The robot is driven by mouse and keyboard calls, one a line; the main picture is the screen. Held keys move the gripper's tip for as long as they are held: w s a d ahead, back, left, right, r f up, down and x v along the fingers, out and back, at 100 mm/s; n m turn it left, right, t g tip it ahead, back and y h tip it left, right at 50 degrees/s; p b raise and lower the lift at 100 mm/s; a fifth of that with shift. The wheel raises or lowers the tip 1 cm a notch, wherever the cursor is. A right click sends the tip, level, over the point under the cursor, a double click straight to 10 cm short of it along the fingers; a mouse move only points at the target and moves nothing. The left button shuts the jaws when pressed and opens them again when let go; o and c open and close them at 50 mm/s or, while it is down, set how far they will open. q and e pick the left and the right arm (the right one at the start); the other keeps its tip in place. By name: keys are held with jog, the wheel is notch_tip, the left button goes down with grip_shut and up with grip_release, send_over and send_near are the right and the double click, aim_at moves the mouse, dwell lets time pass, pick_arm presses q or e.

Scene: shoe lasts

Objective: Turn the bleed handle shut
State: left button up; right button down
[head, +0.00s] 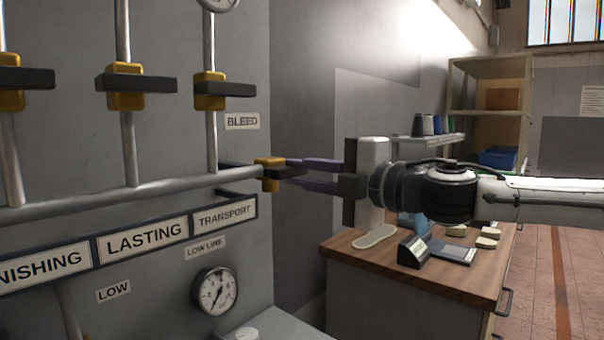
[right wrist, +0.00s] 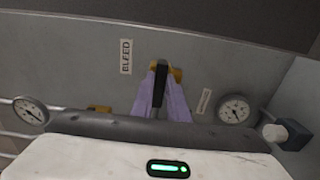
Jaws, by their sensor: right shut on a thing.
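The bleed valve has a yellow body (head: 268,161) at the right end of the horizontal pipe, below the BLEED label (head: 242,121). Its dark bleed handle (head: 270,184) is partly hidden by my fingers. In the right wrist view the black handle (right wrist: 160,84) lies between the two purple fingers, with the yellow body just behind it. My right gripper (head: 287,173) comes in from the right and is shut on the handle. I cannot tell the handle's exact angle to the pipe. My left gripper is not in view.
Three yellow valves with dark handles sit on vertical pipes at upper left, one of them the middle valve (head: 126,85). A pressure gauge (head: 215,291) is below the pipe. A wooden-topped bench (head: 450,279) with a shoe sole (head: 375,236) stands beneath my right arm.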

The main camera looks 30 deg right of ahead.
dwell(0.4)
jog(key=c, duration=1.7)
grip_release()
jog(key=shift+s+d+r, duration=0.15)
jog(key=shift+s+d, duration=0.05)
jog(key=shift+s, duration=0.25)
jog(key=shift+f+b+v, duration=0.2)
jog(key=shift+b+v, duration=0.15)
jog(key=shift+v, duration=4.3)
